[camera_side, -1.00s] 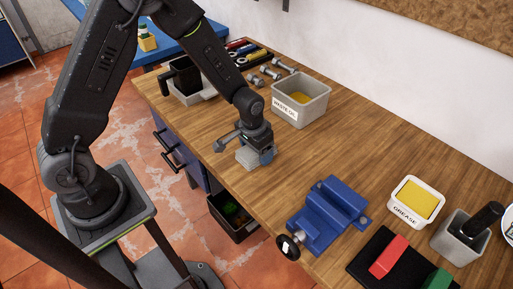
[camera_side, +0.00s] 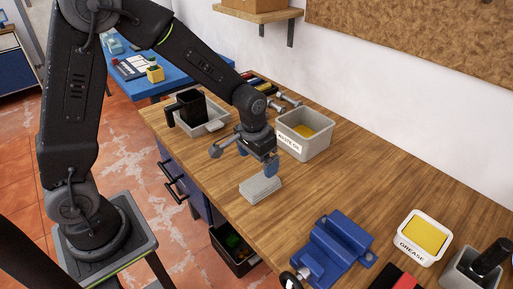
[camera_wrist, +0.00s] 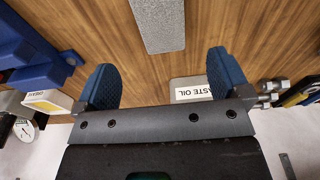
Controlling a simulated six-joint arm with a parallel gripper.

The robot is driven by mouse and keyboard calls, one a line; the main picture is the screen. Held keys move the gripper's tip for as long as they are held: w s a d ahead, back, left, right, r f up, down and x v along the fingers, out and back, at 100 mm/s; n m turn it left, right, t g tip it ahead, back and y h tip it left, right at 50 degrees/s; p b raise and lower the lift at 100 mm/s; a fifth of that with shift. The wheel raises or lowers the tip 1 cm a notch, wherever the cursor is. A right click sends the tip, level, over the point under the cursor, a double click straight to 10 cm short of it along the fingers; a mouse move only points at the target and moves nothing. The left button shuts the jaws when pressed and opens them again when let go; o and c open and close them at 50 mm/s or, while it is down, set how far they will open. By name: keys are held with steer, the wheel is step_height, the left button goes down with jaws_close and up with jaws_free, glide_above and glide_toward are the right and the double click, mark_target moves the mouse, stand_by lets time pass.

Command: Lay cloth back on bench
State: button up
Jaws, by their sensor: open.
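The cloth (camera_side: 261,188) is a grey folded pad lying flat on the wooden bench (camera_side: 330,176) near its front edge. It also shows at the top of the wrist view (camera_wrist: 160,24). My gripper (camera_side: 256,168) is just above the cloth and apart from it. In the wrist view its two blue fingers (camera_wrist: 164,82) are spread wide with nothing between them.
The waste oil bin (camera_side: 303,133) stands behind my gripper. A blue vise (camera_side: 332,247) is at the front right, with the grease tub (camera_side: 424,236) beyond it. A black container on a grey tray (camera_side: 207,124) is at the back left. The bench middle is clear.

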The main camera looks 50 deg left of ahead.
steer(key=s+r+t, duration=0.2)
steer(key=s+r, duration=0.7)
steer(key=r, duration=0.5)
steer(key=s+a+r+t, duration=0.1)
steer(key=s+r+t, duration=0.1)
steer(key=s, duration=0.7)
steer(key=shift+v, duration=0.75)
steer(key=shift+a, duration=0.1)
